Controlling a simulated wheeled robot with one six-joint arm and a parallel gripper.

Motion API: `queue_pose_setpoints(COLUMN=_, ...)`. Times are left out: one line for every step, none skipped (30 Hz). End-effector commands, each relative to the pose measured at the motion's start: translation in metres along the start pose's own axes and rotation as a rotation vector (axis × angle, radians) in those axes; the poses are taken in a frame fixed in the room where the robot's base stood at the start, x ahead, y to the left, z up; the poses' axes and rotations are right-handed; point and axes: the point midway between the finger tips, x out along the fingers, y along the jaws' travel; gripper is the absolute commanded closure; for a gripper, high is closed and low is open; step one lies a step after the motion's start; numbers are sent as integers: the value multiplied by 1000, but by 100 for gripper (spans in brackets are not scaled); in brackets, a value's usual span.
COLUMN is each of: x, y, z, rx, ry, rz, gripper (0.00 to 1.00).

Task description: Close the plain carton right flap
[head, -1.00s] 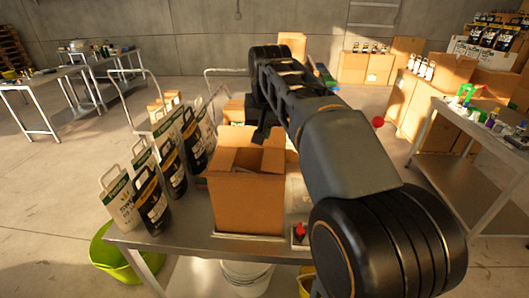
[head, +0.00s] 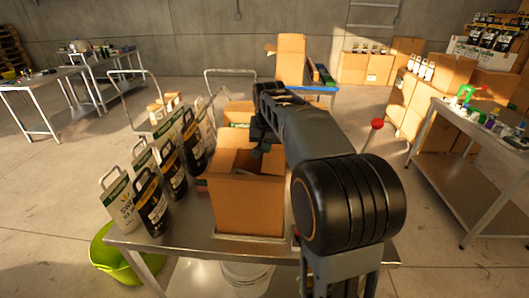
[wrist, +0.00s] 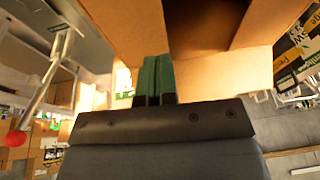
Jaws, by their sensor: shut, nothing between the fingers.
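The plain carton (head: 248,207) stands upright on the metal table, its top at least partly open. The wrist view shows its dark opening (wrist: 205,22) with brown cardboard panels (wrist: 225,72) around it. My gripper (head: 258,152) is at the carton's top, towards the back in the head view. In the wrist view its green fingers (wrist: 155,78) are together and empty, right by a cardboard panel; I cannot tell whether they touch it. My arm hides the carton's right edge in the head view, so the right flap's exact angle is unclear.
Several black and white bags (head: 150,200) stand close left of the carton on the metal table (head: 190,244). A red-knobbed lever (head: 377,124) rises to the right, beyond my arm. Another carton (head: 238,115) is behind the plain carton.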

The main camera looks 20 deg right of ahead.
Motion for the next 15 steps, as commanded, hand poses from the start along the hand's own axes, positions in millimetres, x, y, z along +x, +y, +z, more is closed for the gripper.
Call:
queue_pose_setpoints(x=5, y=-1, z=2, rx=-1, ry=-1, rz=0, gripper=100)
queue_pose_setpoints(x=8, y=-1, z=3, rx=-2, ry=-2, rz=0, gripper=100)
queue_pose_setpoints(x=12, y=-2, z=4, rx=-2, ry=-1, rz=0, gripper=100)
queue_pose_setpoints(x=14, y=-2, z=5, rx=-1, ry=-1, rz=0, gripper=100)
queue_pose_setpoints(x=16, y=-2, z=5, rx=-1, ry=-1, rz=0, gripper=100)
queue_pose_setpoints(x=19, y=-3, z=6, rx=-1, ry=0, rz=0, gripper=100)
queue_pose_setpoints(x=21, y=-3, z=6, rx=-1, ry=0, rz=0, gripper=100)
queue_pose_setpoints(x=22, y=-3, z=7, rx=-1, ry=0, rz=0, gripper=100)
queue_pose_setpoints(x=23, y=-3, z=7, rx=-1, ry=1, rz=0, gripper=100)
queue_pose_setpoints(x=24, y=-3, z=8, rx=-1, ry=1, rz=-1, gripper=100)
queue_pose_setpoints(x=25, y=-3, z=8, rx=-1, ry=1, rz=-1, gripper=100)
queue_pose_setpoints(x=26, y=-3, z=8, rx=0, ry=1, rz=-1, gripper=100)
queue_pose_setpoints(x=26, y=-3, z=8, rx=0, ry=2, rz=-1, gripper=100)
queue_pose_setpoints(x=26, y=-3, z=8, rx=0, ry=2, rz=-1, gripper=100)
queue_pose_setpoints(x=26, y=-3, z=8, rx=0, ry=2, rz=-1, gripper=100)
